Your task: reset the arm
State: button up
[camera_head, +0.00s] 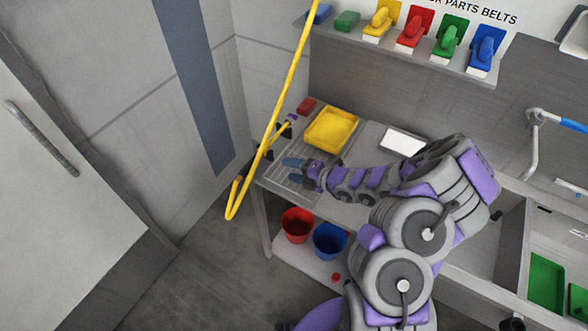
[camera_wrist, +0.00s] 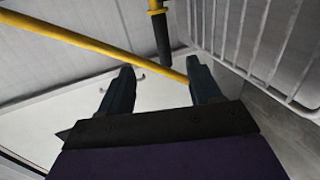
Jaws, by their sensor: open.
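My arm, grey and purple, reaches left over the metal bench (camera_head: 335,209) in the head view. My gripper (camera_head: 291,162) is at its end, above the slatted rack at the bench's left part. In the wrist view my gripper (camera_wrist: 163,78) has its two dark fingers spread apart, with nothing held between them. A yellow pole or pipe (camera_wrist: 120,55) crosses beyond the fingertips. A black-ended yellow piece (camera_wrist: 161,32) hangs above the gap, apart from the fingers.
A yellow tray (camera_head: 331,129) and a red block (camera_head: 306,106) lie on the bench behind my gripper. A long yellow pole (camera_head: 275,112) hangs to its left. Red (camera_head: 297,225) and blue (camera_head: 330,240) buckets stand on the lower shelf. Coloured brushes line the wall shelf (camera_head: 400,47).

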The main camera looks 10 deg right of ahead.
dwell(0.6)
jog(key=s+a+r+n+g+y+b, duration=0.1)
jog(key=s+a+r+n+g+y, duration=0.15)
jog(key=s+a+r+n, duration=0.45)
jog(key=s+a+r+n+g+y+b, duration=0.1)
jog(key=s+a+r+n+g, duration=0.25)
jog(key=r+n, duration=0.6)
jog(key=s+a+r+n+g+h, duration=0.2)
jog(key=s+n+g, duration=0.2)
jog(key=s+n, duration=0.45)
jog(key=s+d+n+g+h+b, duration=0.2)
jog(key=s+d+n+h, duration=0.35)
jog(key=s+n, duration=0.6)
jog(key=s+d+n+t+h, duration=0.1)
jog(key=s+d+n+h, duration=0.6)
jog(key=d, duration=0.6)
jog(key=shift+s+d+f+b, duration=0.15)
jog(key=shift+s+d+b, duration=0.2)
jog(key=shift+s, duration=0.85)
